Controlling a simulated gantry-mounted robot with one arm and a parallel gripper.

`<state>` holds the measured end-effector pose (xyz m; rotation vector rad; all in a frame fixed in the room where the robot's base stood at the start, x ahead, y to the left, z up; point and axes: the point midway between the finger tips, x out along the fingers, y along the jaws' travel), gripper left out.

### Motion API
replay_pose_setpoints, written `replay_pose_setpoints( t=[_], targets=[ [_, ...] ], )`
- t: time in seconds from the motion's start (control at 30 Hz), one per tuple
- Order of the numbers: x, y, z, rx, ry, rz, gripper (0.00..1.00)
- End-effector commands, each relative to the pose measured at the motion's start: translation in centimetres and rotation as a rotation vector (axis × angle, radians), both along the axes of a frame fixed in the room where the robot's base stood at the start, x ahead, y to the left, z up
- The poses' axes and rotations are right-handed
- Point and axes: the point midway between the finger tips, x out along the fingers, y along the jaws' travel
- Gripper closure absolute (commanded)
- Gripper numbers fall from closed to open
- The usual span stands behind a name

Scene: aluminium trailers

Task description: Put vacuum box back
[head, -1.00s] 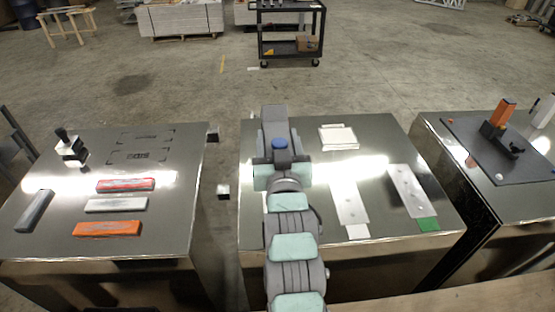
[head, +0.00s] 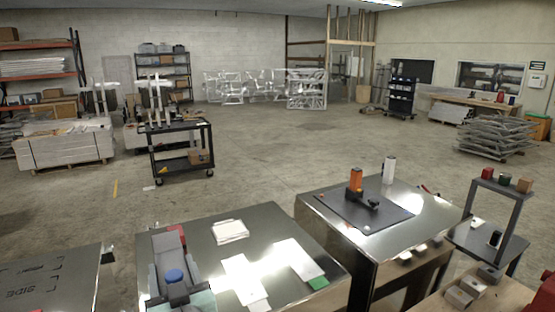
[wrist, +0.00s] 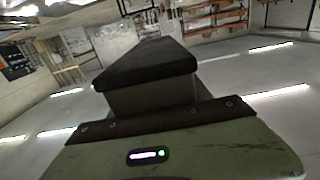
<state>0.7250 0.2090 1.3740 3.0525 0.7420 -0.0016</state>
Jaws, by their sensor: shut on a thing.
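My gripper shows in the wrist view as a dark block (wrist: 150,75) beyond the green wrist panel. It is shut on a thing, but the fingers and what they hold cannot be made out. In the head view my arm is at the lower left, over the middle metal table (head: 305,245). A small red patch (head: 177,230) shows just behind the arm; I cannot tell whether it is held or on the table. I cannot identify the vacuum box for certain.
The middle table bears white plates (head: 241,277) and a white stack (head: 229,231). A black cart (head: 180,153) stands behind. Open floor lies beyond the tables.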

Motion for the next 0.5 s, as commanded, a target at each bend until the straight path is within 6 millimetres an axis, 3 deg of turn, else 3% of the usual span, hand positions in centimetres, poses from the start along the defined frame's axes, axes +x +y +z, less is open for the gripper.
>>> replay_pose_setpoints(
  t=[0.07,0.27,0.5],
  targets=[
    [0.0,-0.4,-0.1,0.000,-0.003,-0.004,1.00],
    [0.4,-3.7,-3.2,-0.002,0.001,-0.036,1.00],
    [-0.1,-9.3,-8.4,-0.003,0.005,-0.081,1.00]
  ],
)
